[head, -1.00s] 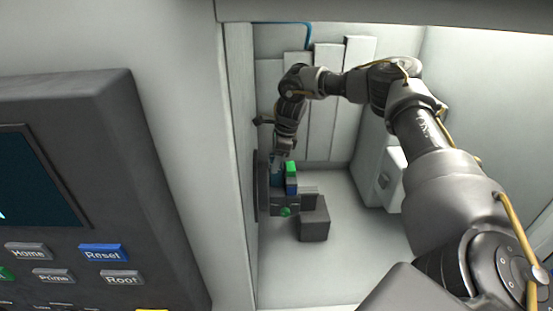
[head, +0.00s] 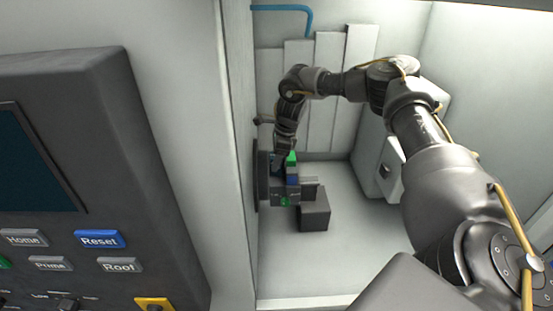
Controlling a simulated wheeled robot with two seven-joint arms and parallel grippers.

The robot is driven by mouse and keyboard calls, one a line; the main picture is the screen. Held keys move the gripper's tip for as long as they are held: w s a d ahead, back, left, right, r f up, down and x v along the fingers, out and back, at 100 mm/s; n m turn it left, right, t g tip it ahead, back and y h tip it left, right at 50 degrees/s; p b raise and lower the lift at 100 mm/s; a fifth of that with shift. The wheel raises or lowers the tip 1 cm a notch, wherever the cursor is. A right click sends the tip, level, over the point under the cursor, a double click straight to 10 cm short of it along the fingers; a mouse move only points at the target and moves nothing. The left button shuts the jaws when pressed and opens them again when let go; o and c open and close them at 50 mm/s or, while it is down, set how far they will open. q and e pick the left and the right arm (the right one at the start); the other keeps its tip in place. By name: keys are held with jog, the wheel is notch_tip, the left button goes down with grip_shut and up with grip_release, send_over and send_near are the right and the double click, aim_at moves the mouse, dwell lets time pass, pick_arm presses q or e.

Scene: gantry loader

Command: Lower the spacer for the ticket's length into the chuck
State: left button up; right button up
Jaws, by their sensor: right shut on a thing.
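My right gripper (head: 279,160) points down inside the machine, close beside the chuck (head: 262,180), a dark round plate on the left inner wall. It is shut on a small piece that I take for the spacer; the arm and fingers hide most of it. A small block with a green top (head: 291,158) and a blue lower part (head: 292,180) shows right at the fingers. I cannot tell whether the held piece touches the chuck. No ticket can be read in this view. My left gripper is out of view.
A grey block (head: 314,213) stands on the pale floor just right of the chuck, by a grey fixture with a green mark (head: 285,201). A control panel (head: 70,170) with a Reset button (head: 99,239) is outside at left.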

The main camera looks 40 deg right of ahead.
jog(key=shift+f, duration=0.5)
dwell(0.3)
jog(key=o, duration=1.1)
jog(key=shift+c, duration=0.2)
jog(key=shift+d+r+b, duration=0.15)
jog(key=shift+r+b, duration=0.3)
jog(key=shift+b, duration=0.05)
jog(key=b+v, duration=0.2)
jog(key=v, duration=0.8)
jog(key=shift+s+b, duration=0.15)
jog(key=shift+b, duration=0.25)
